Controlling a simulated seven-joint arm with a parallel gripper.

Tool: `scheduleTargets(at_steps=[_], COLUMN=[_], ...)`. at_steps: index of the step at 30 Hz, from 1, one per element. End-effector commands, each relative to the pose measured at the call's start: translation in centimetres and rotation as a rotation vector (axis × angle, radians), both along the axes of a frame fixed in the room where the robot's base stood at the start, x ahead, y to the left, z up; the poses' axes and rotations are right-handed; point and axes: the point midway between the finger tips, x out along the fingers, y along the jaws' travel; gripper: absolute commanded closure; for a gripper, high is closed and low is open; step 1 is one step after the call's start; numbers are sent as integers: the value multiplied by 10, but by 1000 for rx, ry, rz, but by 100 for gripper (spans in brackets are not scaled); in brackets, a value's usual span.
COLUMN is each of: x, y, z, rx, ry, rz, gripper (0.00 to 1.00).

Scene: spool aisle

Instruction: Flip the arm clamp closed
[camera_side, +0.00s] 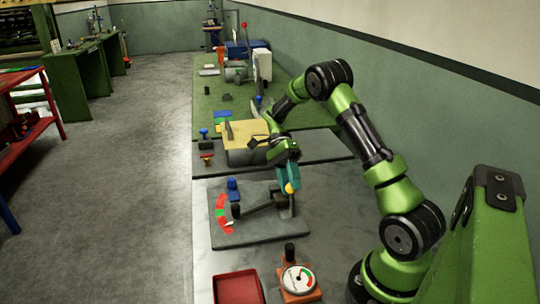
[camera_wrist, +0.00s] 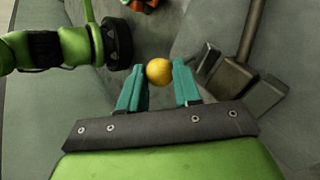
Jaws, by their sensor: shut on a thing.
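The arm clamp sits on a grey base plate (camera_side: 265,234). Its dark arm (camera_side: 262,205) lies low across the plate, and a dark bar with blocks (camera_wrist: 236,72) shows at the right of the wrist view. A yellow ball knob (camera_side: 290,188) is at the right end of the clamp, above a pale upright part. My gripper (camera_side: 288,178) reaches down from above with its teal fingers at the knob. In the wrist view the yellow knob (camera_wrist: 159,71) sits between the fingertips, and the jaws are shut on it. The handle below the knob is mostly hidden.
A red and green scale (camera_side: 221,212) and a blue knob (camera_side: 233,184) are at the plate's left. A dial gauge (camera_side: 298,279) and a red tray (camera_side: 238,288) stand in front. A yellow board (camera_side: 245,134) is behind. The floor aisle at left is clear.

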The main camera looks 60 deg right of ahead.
Motion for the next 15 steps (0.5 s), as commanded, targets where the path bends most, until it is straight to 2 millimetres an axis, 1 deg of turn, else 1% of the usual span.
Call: scheduleTargets(at_steps=[14, 15], x=[1, 1], y=[-2, -2], z=[-1, -1], rx=[7, 7], ry=[7, 7], rz=[0, 0], gripper=[100, 63])
